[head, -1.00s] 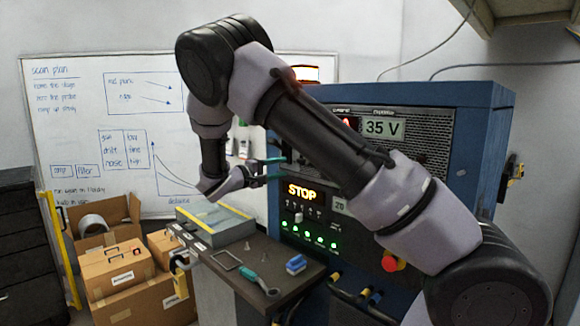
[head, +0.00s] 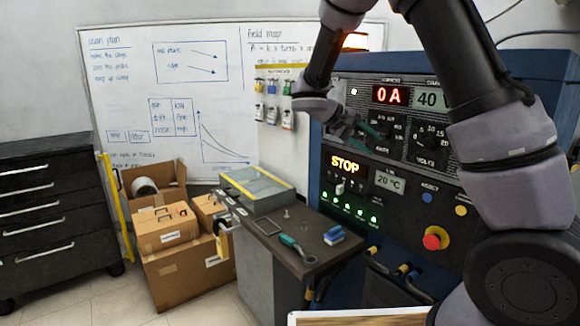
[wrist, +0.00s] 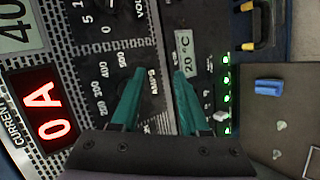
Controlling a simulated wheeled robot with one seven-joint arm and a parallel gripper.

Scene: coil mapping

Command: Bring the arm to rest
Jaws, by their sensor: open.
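My gripper (head: 368,136) is in front of the blue power-supply cabinet (head: 430,205) in the head view, near its knobs. In the wrist view its two teal fingers (wrist: 158,88) stand apart with nothing between them, so it is open and empty. Behind the fingers are a dial marked AMPS and a small 20 °C display (wrist: 186,52). The cabinet's red display (head: 390,95) reads 0 A, and another display (head: 431,97) reads 40 V. A STOP sign (head: 345,164) is lit. My arm reaches over the right part of the head view and hides part of the cabinet.
Cardboard boxes (head: 165,228) and a black drawer cabinet (head: 50,220) stand left. A red button (head: 436,238) juts from the cabinet. Some floor shows at lower left.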

